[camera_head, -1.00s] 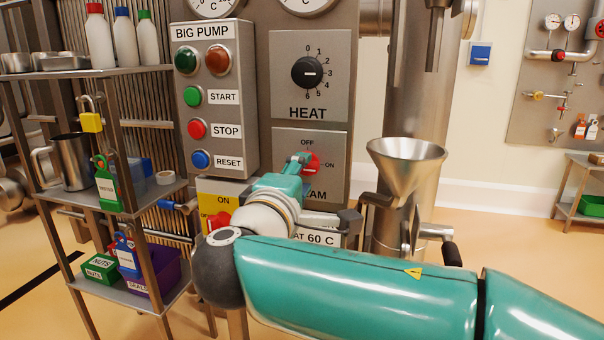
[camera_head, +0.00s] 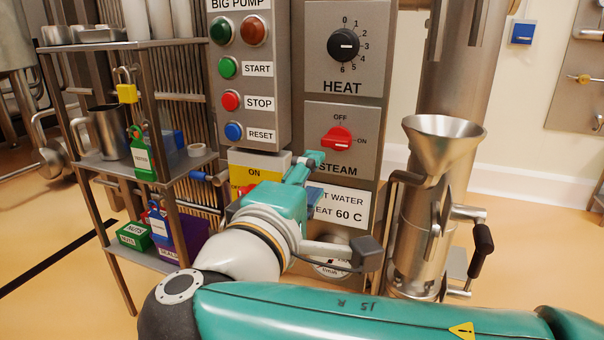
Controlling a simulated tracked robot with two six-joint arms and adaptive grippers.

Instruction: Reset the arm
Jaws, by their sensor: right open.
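My right arm (camera_head: 330,312) comes in from the lower right and bends up toward the panel. My right gripper (camera_head: 312,165) is open and empty, just below and left of the red STEAM knob (camera_head: 338,138), and appears apart from it. The knob's handle lies roughly level, toward the ON mark. The black HEAT knob (camera_head: 343,45) sits above it. The wrist covers part of the yellow ON label (camera_head: 256,168) and of the hot water sign (camera_head: 338,206). My left gripper is out of view.
A steel hopper (camera_head: 443,135) with a black-handled crank (camera_head: 482,245) stands right of the panel. On the left, a shelf rack (camera_head: 120,45) holds bottles, a steel jug (camera_head: 104,132) and bins. The BIG PUMP button box (camera_head: 249,20) is above the wrist. Open floor lies at right.

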